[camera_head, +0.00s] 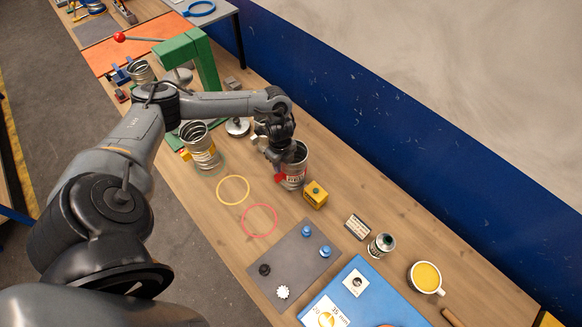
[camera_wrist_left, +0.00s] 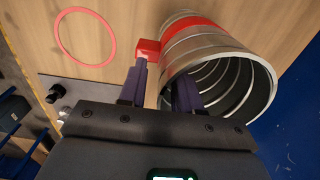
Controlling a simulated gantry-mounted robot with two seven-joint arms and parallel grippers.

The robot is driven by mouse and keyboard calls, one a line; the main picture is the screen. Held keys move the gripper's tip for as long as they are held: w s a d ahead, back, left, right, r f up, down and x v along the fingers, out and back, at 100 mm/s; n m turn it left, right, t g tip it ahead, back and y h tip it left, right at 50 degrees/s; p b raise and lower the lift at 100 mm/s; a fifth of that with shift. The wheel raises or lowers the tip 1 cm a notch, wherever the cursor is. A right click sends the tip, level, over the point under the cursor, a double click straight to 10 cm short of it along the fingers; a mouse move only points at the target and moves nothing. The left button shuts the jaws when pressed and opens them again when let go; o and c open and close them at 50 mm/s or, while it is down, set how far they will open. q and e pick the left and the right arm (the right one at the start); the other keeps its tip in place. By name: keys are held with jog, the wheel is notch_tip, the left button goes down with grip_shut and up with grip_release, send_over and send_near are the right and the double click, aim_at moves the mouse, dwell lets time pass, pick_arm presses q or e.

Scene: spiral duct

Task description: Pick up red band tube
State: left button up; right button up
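The red band tube (camera_head: 296,172) is a ribbed metal duct piece standing on the wooden bench in the head view. In the left wrist view the tube (camera_wrist_left: 215,60) shows its open mouth, with a red band and a small red block on its side. My left gripper (camera_head: 277,155) is at the tube's rim. In the left wrist view my left gripper (camera_wrist_left: 163,85) has its fingers spread, one outside the wall near the red block and one over or inside the mouth. A gap shows between the outer finger and the wall. My right gripper is not visible.
A yellow-banded tube (camera_head: 203,152) stands to the left, near a green frame (camera_head: 205,62). A yellow ring (camera_head: 233,189) and a red ring (camera_head: 260,220) lie flat on the bench. A yellow box (camera_head: 315,195) stands close right of the tube. A blue wall (camera_head: 400,150) runs behind.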

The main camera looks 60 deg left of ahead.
pick_arm(q)
grip_shut()
dwell(1.3)
